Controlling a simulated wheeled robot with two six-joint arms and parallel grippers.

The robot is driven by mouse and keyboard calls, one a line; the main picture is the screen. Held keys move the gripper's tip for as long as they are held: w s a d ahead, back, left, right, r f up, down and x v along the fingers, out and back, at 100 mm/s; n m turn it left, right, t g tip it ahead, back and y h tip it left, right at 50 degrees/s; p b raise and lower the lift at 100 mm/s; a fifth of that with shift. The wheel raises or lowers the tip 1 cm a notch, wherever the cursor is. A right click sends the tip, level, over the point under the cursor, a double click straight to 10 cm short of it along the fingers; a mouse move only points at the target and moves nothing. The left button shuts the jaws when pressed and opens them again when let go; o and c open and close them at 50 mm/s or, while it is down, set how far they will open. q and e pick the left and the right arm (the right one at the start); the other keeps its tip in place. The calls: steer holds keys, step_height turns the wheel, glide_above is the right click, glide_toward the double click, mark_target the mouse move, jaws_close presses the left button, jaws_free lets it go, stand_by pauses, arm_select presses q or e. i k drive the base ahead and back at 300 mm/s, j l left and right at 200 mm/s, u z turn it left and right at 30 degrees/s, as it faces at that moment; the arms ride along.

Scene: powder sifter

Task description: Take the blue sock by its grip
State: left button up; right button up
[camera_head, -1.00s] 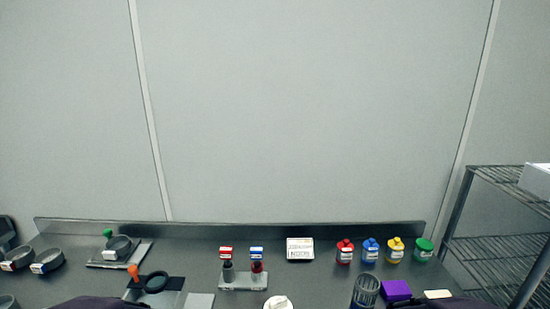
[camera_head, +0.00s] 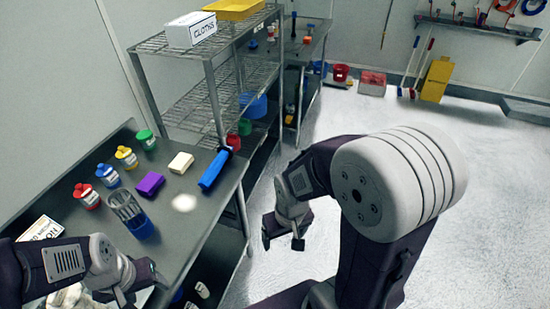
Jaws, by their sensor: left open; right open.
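The blue sock (camera_head: 213,170) is a long blue roll with a dark end at its upper right, which looks like its grip (camera_head: 230,150). It lies near the right edge of the steel table (camera_head: 182,245). My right gripper (camera_head: 282,242) is open and empty, hanging over the floor to the right of the table, apart from the sock. My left gripper (camera_head: 138,294) is open at the lower left, over the front of the table, well away from the sock; its fingers are partly hard to make out.
A purple block (camera_head: 150,184), a cream block (camera_head: 181,163) and a clear-walled cup with a blue base (camera_head: 140,226) stand left of the sock. Several coloured-lid jars (camera_head: 125,158) line the back. A wire shelf (camera_head: 205,95) stands behind the table. Open floor lies right.

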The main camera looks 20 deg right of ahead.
mark_target(225, 152)
steer(key=z, duration=0.3)
steer(key=i+l+u, duration=0.5)
steer(key=u, duration=0.2)
steer(key=i+l+u, duration=0.15)
steer(key=l+u, duration=0.15)
steer(key=i+l+u, duration=0.15)
steer(key=l+u, duration=0.2)
steer(key=l, duration=0.15)
steer(key=l+u, duration=0.35)
steer(key=i+l+u, duration=0.1)
steer(key=l+u, duration=0.25)
steer(key=l, duration=0.2)
steer(key=l+u, duration=0.35)
steer(key=k+l, duration=0.05)
steer(key=l, duration=0.05)
